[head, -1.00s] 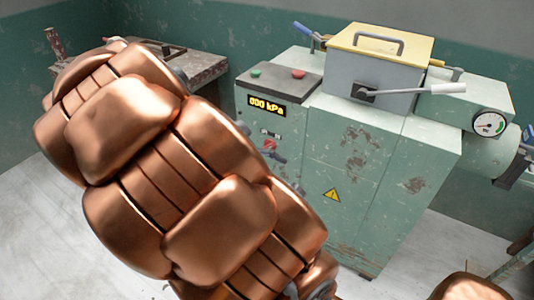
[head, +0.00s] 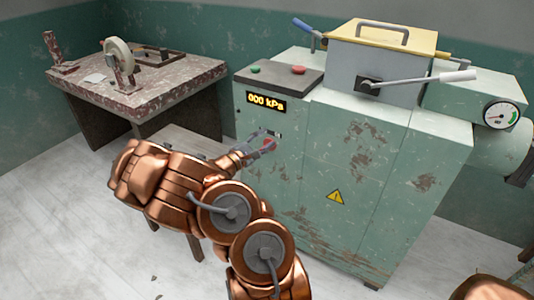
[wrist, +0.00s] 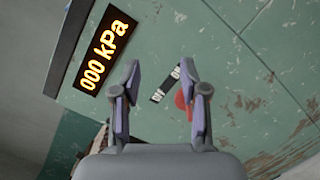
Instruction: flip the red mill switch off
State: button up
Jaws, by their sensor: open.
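The red mill switch (head: 268,144) is on the front of the green machine, below the lit display. In the wrist view the red switch (wrist: 183,100) shows just left of my right finger, which partly covers it. A small black-and-white label (wrist: 165,84) sits beside it. My gripper (head: 262,142) is open in front of the switch in the head view. In the wrist view my gripper (wrist: 160,90) has its fingers apart with nothing between them but the panel behind. I cannot tell whether a finger touches the switch, nor which way the switch is set.
The green machine (head: 350,200) carries a display (head: 266,102) reading 000 kPa, green and red buttons on top, a long white-handled lever (head: 430,80) and a gauge (head: 502,113). A worn table (head: 140,90) with a wheel stands left.

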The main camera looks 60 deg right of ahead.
jog(key=w+f+n+t+b, duration=0.1)
jog(key=w+f+n+t, duration=0.3)
jog(key=f, duration=0.7)
jog(key=d, duration=0.8)
jog(key=shift+w+d+y, duration=0.2)
jog(key=shift+w+y, duration=0.05)
jog(key=shift+y, duration=0.05)
grip_shut()
